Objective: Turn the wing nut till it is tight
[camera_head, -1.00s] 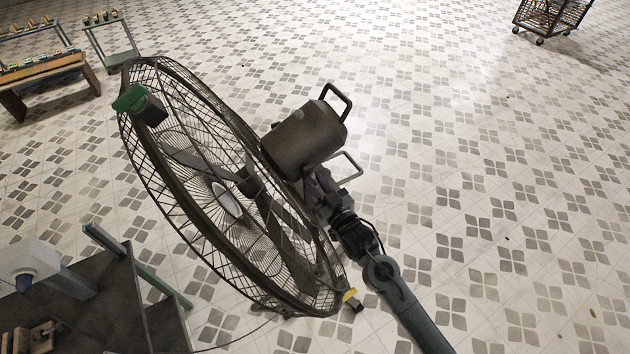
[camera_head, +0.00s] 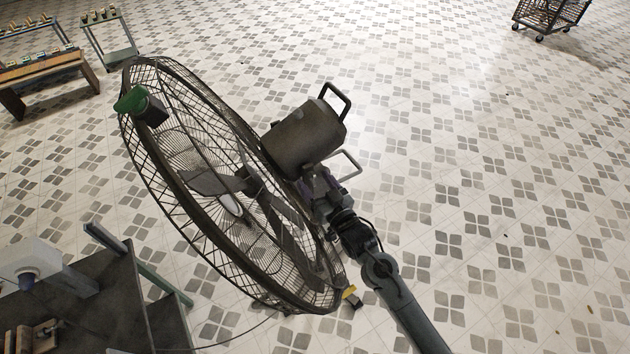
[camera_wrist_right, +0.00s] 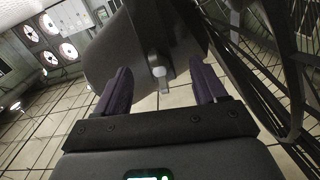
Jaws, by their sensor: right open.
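A large dark caged fan (camera_head: 225,215) stands tilted, with its round motor housing (camera_head: 305,138) behind the cage. My right gripper (camera_head: 318,188) is just below the housing, and its fingertips are hard to make out in the head view. In the right wrist view my right gripper (camera_wrist_right: 162,85) is open, with its two purple-dark fingers apart. A small pale grey fitting (camera_wrist_right: 159,74), which looks like the wing nut, sits between the fingers, with clear gaps on both sides. The wing nut is hidden in the head view. My left gripper is not in view.
The wire cage (camera_wrist_right: 255,60) runs close along the right of the fingers. A dark bench (camera_head: 95,300) stands at lower left. A wooden bench (camera_head: 45,70) is at upper left.

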